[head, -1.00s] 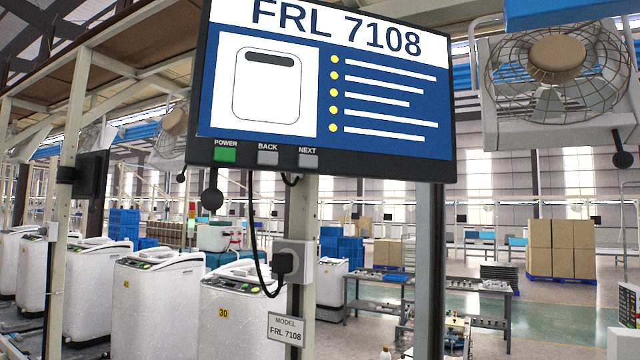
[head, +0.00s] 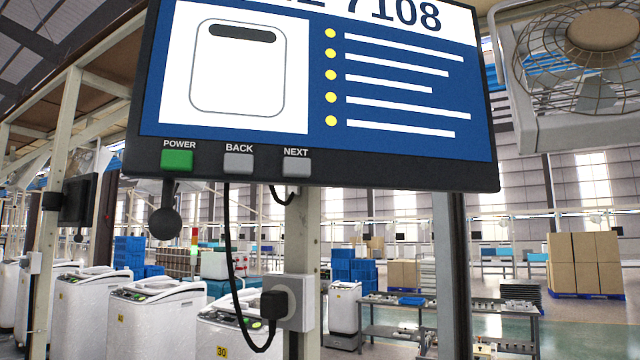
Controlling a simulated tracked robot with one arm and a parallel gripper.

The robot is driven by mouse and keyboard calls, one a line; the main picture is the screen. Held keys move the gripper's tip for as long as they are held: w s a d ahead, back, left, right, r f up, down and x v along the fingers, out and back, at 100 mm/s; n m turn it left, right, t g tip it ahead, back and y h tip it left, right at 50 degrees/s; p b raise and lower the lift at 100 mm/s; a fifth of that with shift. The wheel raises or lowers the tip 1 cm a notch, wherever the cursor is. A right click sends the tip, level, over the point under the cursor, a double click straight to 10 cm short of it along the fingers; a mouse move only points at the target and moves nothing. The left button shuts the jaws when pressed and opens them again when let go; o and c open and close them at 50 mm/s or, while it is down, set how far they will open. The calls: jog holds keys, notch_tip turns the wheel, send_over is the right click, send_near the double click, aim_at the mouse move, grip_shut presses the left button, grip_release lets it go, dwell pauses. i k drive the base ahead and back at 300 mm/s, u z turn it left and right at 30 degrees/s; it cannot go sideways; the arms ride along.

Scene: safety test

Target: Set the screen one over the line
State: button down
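The screen (head: 400,150) hangs above the line in the head view, large and close, its top cut off by the picture edge. It shows a blue page with a washer drawing, several yellow-dotted lines and a title ending in 7108. Along its lower left edge are a green POWER button (head: 177,160), a grey BACK button (head: 239,161) and a grey NEXT button (head: 296,167). A black cable runs down from it to a plug (head: 274,304) in a wall box on a post. My gripper is not in view.
White washers (head: 155,318) stand in a row at lower left. A caged fan (head: 590,60) hangs at upper right. A metal post (head: 452,260) stands below the screen. A workbench (head: 450,310) and stacked cartons (head: 585,262) are farther back; green floor shows at right.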

aim_at(387, 95)
jog(key=z, duration=0.4)
jog(key=k, duration=0.85)
jog(key=u, duration=0.65)
jog(key=i, duration=1)
jog(key=z, duration=0.05)
